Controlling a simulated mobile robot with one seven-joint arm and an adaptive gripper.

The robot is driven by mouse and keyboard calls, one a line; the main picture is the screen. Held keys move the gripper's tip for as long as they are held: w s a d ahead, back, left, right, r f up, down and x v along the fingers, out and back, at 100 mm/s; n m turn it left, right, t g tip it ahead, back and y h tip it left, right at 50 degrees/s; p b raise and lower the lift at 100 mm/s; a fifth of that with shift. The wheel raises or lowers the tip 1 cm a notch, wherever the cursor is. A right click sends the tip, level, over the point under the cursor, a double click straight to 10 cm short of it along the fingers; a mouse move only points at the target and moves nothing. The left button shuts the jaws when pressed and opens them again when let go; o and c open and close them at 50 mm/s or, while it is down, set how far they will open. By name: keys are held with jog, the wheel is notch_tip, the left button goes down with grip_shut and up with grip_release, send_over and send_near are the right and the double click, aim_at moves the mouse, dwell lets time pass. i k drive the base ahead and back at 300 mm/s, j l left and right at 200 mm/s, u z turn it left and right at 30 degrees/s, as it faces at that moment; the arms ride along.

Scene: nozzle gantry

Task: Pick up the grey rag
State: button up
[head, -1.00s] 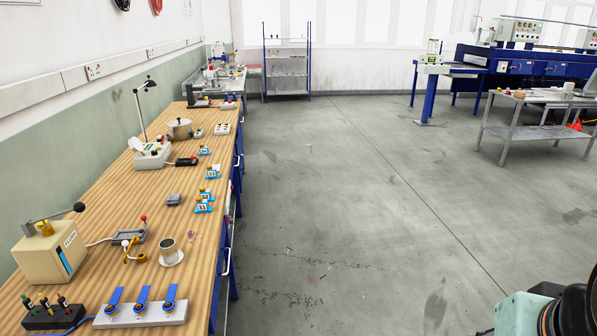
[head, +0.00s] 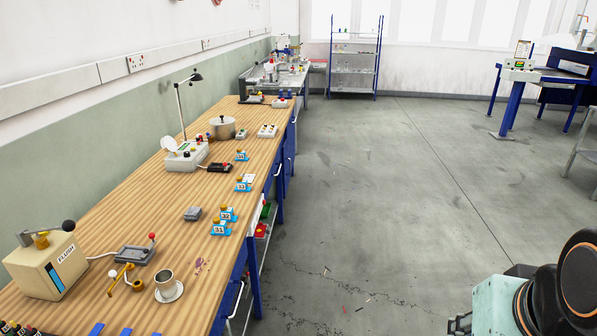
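My gripper is not in view; only part of my arm shows at the lower right.
The bench holds a beige machine (head: 48,265), a cup on a saucer (head: 168,291), a lamp (head: 182,105), a pot (head: 222,127) and blue numbered stands (head: 221,228). A shelf rack (head: 354,70) stands at the back.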

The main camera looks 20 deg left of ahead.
aim_at(193, 214)
jog(key=i+j+u, duration=0.2)
jog(key=i, duration=0.35)
jog(key=i+l+u, duration=0.2)
jog(key=i, duration=0.35)
jog(key=i+u, duration=0.2)
jog(key=i, duration=0.4)
jog(key=i+l+u, duration=0.15)
jog(key=i, duration=0.4)
jog(key=i+u, duration=0.15)
jog(key=u, duration=0.25)
jog(key=i+u, duration=0.2)
jog(key=u, duration=0.2)
jog(key=i+l+u, duration=0.1)
jog(key=u, duration=0.25)
jog(key=i+u, duration=0.2)
jog(key=u, duration=0.2)
jog(key=i+u, duration=0.15)
jog(key=u, duration=0.2)
jog(key=i+u, duration=0.2)
jog(key=u, duration=0.2)
jog(key=i+l+u, duration=0.1)
jog(key=u, duration=0.25)
jog(key=i, duration=0.05)
